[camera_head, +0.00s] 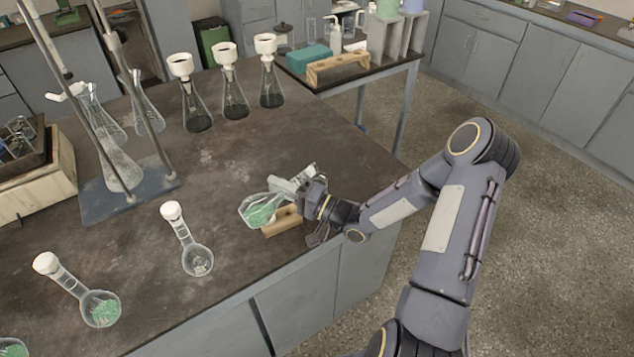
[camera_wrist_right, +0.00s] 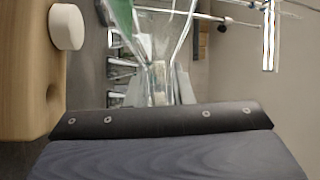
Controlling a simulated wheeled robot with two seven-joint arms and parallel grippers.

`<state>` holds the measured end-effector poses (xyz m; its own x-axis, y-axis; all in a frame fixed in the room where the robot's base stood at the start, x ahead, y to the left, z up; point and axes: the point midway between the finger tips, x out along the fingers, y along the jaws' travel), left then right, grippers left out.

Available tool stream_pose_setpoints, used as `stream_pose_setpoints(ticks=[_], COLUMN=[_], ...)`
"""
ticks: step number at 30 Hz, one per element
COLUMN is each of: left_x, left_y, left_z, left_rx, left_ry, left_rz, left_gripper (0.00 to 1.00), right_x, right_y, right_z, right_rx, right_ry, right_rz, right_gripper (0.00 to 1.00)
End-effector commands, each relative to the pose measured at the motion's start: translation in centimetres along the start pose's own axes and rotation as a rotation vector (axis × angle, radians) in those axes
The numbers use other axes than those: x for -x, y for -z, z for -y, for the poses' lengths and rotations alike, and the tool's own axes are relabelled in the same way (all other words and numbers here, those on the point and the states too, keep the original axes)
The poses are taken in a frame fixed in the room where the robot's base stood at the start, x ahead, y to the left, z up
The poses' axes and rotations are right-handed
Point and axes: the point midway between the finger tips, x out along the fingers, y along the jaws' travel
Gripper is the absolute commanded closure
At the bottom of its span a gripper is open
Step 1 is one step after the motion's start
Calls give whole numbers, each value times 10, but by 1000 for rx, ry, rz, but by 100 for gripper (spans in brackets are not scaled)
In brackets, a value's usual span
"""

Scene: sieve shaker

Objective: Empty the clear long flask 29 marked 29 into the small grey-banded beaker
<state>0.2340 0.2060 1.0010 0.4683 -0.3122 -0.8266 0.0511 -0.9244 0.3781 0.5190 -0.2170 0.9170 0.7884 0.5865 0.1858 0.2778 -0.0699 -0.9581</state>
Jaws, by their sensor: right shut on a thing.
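My right gripper (camera_head: 300,190) is shut on a clear glass flask (camera_head: 261,210) with green contents. The flask is tilted far over, its wide body to the left, just above or beside a small wooden block (camera_head: 283,220). In the right wrist view the flask's glass neck (camera_wrist_right: 160,82) runs between my fingers, and green shows at the top. No number 29 is readable on it. I cannot pick out a grey-banded beaker. A white stopper (camera_wrist_right: 66,27) shows beside the wooden block (camera_wrist_right: 28,70) in the wrist view. My left gripper is out of view.
Stoppered long-neck flasks (camera_head: 187,240) (camera_head: 80,292) stand at the front left, one with green contents. Several conical flasks with white funnels (camera_head: 232,85) stand at the back. A metal stand base (camera_head: 98,203) is at left. The middle of the bench is clear.

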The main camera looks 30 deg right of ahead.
Motion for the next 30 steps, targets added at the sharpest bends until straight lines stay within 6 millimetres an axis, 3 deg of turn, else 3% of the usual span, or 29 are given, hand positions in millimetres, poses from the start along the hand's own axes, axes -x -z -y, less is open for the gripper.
stream_pose_setpoints(ticks=[30], left_x=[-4], left_y=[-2], left_z=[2], left_rx=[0], left_ry=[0], left_rz=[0], left_gripper=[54], right_x=[0], right_y=[2], right_z=[3], right_rx=[-123], right_ry=[53], right_rz=[-35], right_gripper=[100])
